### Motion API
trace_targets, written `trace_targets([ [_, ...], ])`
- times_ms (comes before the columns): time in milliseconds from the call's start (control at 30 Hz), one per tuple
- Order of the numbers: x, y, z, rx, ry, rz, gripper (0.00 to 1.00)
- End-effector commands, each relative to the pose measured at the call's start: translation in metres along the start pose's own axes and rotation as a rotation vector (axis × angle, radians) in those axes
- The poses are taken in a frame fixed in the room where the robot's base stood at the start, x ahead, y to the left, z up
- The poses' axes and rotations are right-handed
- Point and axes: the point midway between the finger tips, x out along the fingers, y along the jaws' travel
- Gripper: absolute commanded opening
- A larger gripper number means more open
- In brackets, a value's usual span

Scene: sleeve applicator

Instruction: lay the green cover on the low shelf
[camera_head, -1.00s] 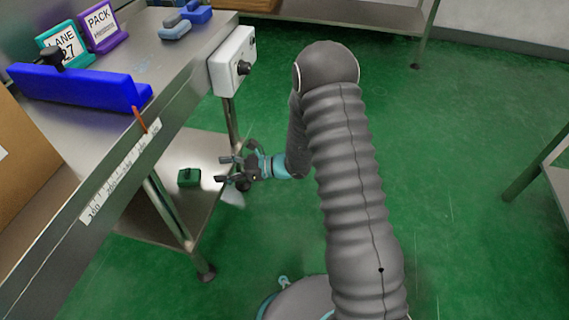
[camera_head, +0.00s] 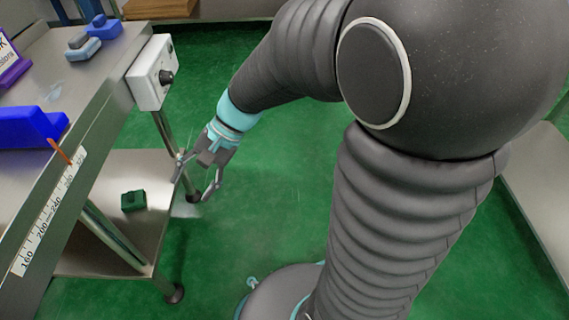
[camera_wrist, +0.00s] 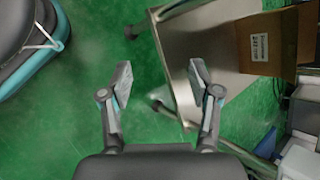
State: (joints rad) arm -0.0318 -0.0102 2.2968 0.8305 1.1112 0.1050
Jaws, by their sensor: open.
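The green cover (camera_head: 133,201) is a small dark green block with a raised part on top. It lies on the low metal shelf (camera_head: 149,168) under the workbench, near the shelf's right part in the head view. My gripper (camera_head: 195,180) is open and empty. It is to the right of the cover, apart from it, by the bench leg at the shelf's right end. In the wrist view my open fingers (camera_wrist: 160,78) point at green floor and the edge of a metal surface. I cannot make out the cover there.
The bench top carries a blue block (camera_head: 28,127), blue and grey pieces (camera_head: 84,48) and a white control box (camera_head: 152,72) on its edge. Bench legs stand close to my gripper. A cardboard box (camera_wrist: 275,42) shows in the wrist view.

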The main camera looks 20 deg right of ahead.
Motion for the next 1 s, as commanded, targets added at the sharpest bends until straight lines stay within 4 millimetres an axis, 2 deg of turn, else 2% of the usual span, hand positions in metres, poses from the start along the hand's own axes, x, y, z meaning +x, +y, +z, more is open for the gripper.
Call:
trace_targets([
  [200, -0.046, 0.038, 0.025, -0.241, 0.216, 0.150, 0.62],
  [600, -0.128, 0.100, 0.050, -0.604, 0.626, 0.439, 0.62],
  [800, -0.151, 0.115, 0.055, -0.683, 0.734, 0.524, 0.62],
  [1000, -0.155, 0.117, 0.056, -0.696, 0.751, 0.542, 0.62],
])
